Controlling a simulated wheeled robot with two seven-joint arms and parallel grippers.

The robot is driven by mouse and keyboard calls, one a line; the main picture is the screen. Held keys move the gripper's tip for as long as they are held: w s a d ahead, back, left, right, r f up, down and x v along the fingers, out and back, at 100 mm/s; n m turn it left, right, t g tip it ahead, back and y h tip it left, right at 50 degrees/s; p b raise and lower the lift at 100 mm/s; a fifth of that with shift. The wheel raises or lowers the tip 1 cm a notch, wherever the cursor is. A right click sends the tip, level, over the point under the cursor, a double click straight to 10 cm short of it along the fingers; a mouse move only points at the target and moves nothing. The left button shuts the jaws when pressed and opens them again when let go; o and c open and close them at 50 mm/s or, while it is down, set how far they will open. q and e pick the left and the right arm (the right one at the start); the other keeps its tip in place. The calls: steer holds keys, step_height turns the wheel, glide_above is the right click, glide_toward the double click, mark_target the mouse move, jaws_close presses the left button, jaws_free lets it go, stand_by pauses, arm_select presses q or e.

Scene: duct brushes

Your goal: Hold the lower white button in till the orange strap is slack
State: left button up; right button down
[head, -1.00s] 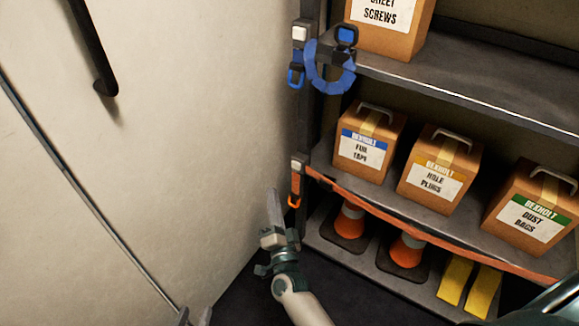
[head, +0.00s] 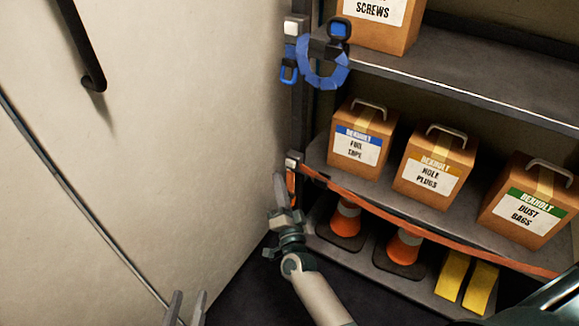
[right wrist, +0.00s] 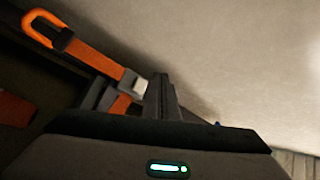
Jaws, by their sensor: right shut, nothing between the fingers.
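The lower white button (head: 292,162) sits on a dark buckle on the left shelf post; it also shows in the right wrist view (right wrist: 140,87). The orange strap (head: 430,226) runs from this buckle across the front of the shelf, looking nearly straight. Its orange hook end shows in the right wrist view (right wrist: 42,27). My right gripper (head: 279,180) is shut and empty, its tips just below and left of the button. In the right wrist view its fingers (right wrist: 161,92) are close beside the button; contact cannot be told. My left gripper (head: 187,308) is open and empty at the bottom edge.
An upper buckle with a white button (head: 292,27) and coiled blue strap (head: 325,70) hangs above. Several boxes stand on the shelves, such as foil tape (head: 358,145). Traffic cones (head: 402,246) stand below. A pale wall or door (head: 190,120) is close at left.

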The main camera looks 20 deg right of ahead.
arm_select(q)
steer(key=shift+d+r+t, duration=0.1)
steer(key=shift+r+t, duration=0.3)
steer(key=shift+r, duration=0.2)
arm_select(e)
steer(key=shift+w+d, duration=0.45)
steer(key=shift+d, duration=0.2)
steer(key=shift+w+d, duration=0.45)
steer(key=shift+d, duration=0.15)
steer(key=shift+w+d, duration=0.65)
steer(key=shift+d, duration=0.15)
stand_by(1.9)
steer(key=shift+s+a, duration=0.15)
arm_select(q)
steer(key=shift+r+p, duration=0.3)
arm_select(e)
steer(key=shift+s+a, duration=0.5)
steer(key=shift+a, duration=0.15)
steer(key=shift+a, duration=0.1)
arm_select(q)
steer(key=shift+r+p, duration=0.65)
arm_select(e)
steer(key=shift+s+a, duration=0.8)
steer(key=shift+a, duration=0.15)
steer(key=shift+s+a, duration=0.75)
steer(key=shift+a, duration=0.2)
